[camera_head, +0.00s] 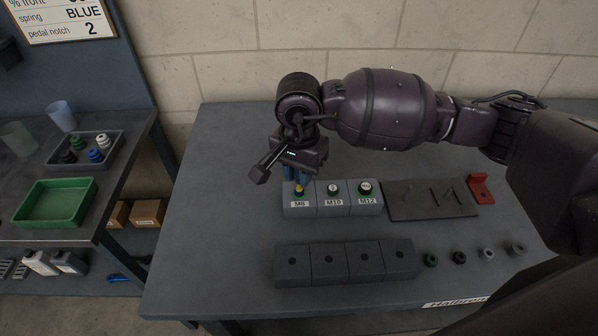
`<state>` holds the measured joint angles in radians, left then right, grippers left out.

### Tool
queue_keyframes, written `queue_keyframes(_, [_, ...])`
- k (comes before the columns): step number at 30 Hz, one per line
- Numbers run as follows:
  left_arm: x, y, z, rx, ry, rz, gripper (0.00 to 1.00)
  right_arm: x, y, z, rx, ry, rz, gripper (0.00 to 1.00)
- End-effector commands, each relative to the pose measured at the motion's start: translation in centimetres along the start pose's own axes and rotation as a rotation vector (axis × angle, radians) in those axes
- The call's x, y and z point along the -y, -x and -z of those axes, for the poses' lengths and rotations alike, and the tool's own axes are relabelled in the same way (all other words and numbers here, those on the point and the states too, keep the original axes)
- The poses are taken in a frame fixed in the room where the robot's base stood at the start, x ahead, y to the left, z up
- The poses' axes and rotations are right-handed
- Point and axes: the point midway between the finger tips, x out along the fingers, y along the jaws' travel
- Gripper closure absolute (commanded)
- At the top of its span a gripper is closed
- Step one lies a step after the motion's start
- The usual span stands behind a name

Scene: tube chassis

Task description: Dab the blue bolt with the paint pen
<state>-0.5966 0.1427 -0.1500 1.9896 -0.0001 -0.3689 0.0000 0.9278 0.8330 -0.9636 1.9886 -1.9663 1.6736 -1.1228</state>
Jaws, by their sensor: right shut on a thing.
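My right gripper (298,181), with blue fingers, points down over the block marked M8 (299,205). I cannot make out a blue bolt or a clear paint pen on the bench. My left gripper is not in view.
Blocks marked M10 (332,198) and M12 (366,196) hold white-topped pieces. A dark plate (430,205), a red bracket (481,188), a row of holed blocks (330,262) and several nuts share the bench. A grey tray (85,163) and green tray (55,215) stand left.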

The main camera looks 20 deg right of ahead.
Motion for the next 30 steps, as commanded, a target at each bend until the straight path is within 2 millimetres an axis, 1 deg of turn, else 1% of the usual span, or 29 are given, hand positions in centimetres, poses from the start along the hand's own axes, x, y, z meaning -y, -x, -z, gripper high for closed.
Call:
queue_keyframes(3, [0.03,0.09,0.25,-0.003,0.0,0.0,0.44,0.0,0.58,0.02,-0.002,0.0,0.001,1.0])
queue_keyframes(6, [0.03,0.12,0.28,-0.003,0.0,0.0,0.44,0.0,0.73,0.02,-0.002,0.0,0.001,1.0])
queue_keyframes(21, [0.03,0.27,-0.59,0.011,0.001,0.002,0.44,0.01,0.62,0.05,-0.001,0.001,0.001,1.0])
queue_keyframes(30, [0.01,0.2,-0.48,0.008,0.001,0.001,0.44,0.0,0.69,0.02,-0.001,0.0,0.001,1.0])
